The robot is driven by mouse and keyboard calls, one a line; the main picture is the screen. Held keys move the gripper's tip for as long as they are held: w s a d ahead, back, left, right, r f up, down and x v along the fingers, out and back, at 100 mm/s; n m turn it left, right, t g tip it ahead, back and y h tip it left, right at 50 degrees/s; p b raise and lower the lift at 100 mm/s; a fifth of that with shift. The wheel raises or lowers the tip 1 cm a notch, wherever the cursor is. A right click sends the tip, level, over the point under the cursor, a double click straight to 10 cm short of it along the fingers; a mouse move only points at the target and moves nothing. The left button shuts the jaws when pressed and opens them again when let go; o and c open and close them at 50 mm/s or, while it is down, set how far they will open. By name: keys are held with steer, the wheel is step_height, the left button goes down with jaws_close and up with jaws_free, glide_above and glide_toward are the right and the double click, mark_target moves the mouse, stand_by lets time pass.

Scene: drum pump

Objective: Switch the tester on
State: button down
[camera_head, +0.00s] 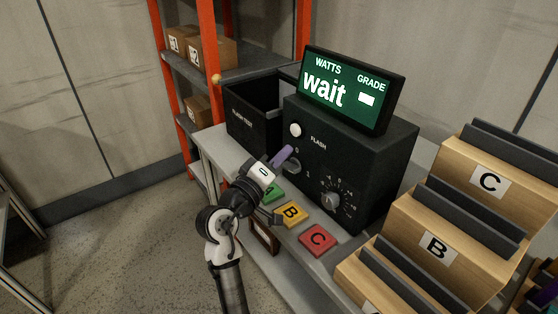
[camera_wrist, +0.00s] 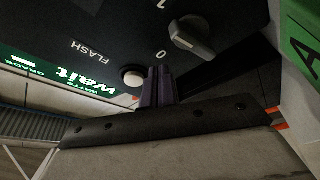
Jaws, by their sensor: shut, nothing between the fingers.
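The tester (camera_head: 345,160) is a black box on the bench with a lit green display (camera_head: 340,85) on top reading "WATTS", "wait" and "GRADE". Its front has a white FLASH button (camera_head: 295,130), a grey rotary switch (camera_head: 293,167) below it and a grey dial (camera_head: 331,201) at lower right. My gripper (camera_head: 285,151) is shut and empty, its purple fingers before the front, between button and switch. The wrist view shows the fingertips (camera_wrist: 160,72) beside the button (camera_wrist: 131,76), contact unclear, and the switch (camera_wrist: 192,36) with marks 0 and 1; its exact setting is unclear.
An open black bin (camera_head: 252,118) labelled FLASH-TEST stands left of the tester. Green, yellow (camera_head: 291,214) and red (camera_head: 318,240) pads lie along the bench front. Wooden stepped racks (camera_head: 433,247) stand at right. An orange shelf with boxes (camera_head: 212,52) is behind.

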steer(key=s+a+f+b, duration=0.2)
steer(key=s+a+b, duration=0.1)
steer(key=s+a, duration=0.3)
steer(key=shift+a, duration=0.75)
steer(key=shift+f, duration=0.1)
